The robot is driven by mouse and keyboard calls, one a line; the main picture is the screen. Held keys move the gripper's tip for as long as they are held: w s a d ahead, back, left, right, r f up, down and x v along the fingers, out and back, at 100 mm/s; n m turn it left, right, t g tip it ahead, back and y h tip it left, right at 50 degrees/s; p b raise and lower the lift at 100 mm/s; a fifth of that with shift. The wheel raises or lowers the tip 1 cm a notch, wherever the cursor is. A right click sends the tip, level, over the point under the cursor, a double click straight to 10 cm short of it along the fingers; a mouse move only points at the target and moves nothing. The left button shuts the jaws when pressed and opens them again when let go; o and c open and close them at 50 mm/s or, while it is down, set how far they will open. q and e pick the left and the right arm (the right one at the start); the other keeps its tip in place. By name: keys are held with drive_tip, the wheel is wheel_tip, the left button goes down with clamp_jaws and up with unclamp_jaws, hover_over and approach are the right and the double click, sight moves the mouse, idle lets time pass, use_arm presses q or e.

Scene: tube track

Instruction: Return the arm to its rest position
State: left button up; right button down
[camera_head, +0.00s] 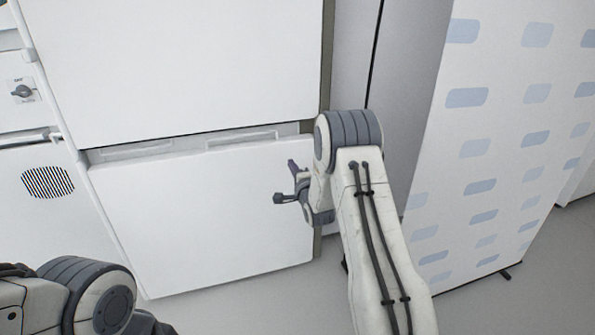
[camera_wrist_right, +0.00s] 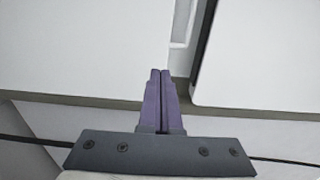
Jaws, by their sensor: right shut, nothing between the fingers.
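My right arm comes in from the lower right in the head view, and its gripper (camera_head: 288,184) is in front of the lower white panel (camera_head: 200,220). In the right wrist view the two purple fingers of this gripper (camera_wrist_right: 159,72) lie side by side, shut, with nothing between them. A white panel (camera_wrist_right: 80,50) is beyond the fingertips. My left arm shows only in part at the lower left of the head view; its gripper is out of the frame.
An upper white panel (camera_head: 180,65) sits above the lower one, with a recessed grip strip (camera_head: 240,138) between them. A white screen with blue patches (camera_head: 480,150) stands at the right. A dial (camera_head: 22,91) and a striped vent (camera_head: 48,182) are at the left. Grey floor (camera_head: 250,305) shows below.

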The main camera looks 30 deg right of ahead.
drive_tip(key=s+a+n+g+y, duration=0.25)
drive_tip(key=s+a+n, duration=0.3)
drive_tip(key=a, duration=0.35)
drive_tip(key=s+a+r+n+g+y, duration=0.1)
drive_tip(key=s+a+n+g, duration=0.4)
drive_tip(key=a, duration=0.4)
drive_tip(key=s+a+n+g+y, duration=0.15)
drive_tip(key=s+a+n, duration=0.25)
drive_tip(key=s+a, duration=0.4)
drive_tip(key=s+a+r+n+g+h+p, duration=0.2)
drive_tip(key=s+n+g, duration=0.9)
drive_tip(key=s, duration=1.9)
wheel_tip(320, 180, up, 31)
drive_tip(key=a+n+t+p, duration=0.1)
drive_tip(key=t+p, duration=0.1)
drive_tip(key=p, duration=2.8)
drive_tip(key=shift+w+r+y, duration=0.15)
drive_tip(key=shift+w+y, duration=0.1)
drive_tip(key=shift+y, duration=0.05)
drive_tip(key=shift+a, duration=0.1)
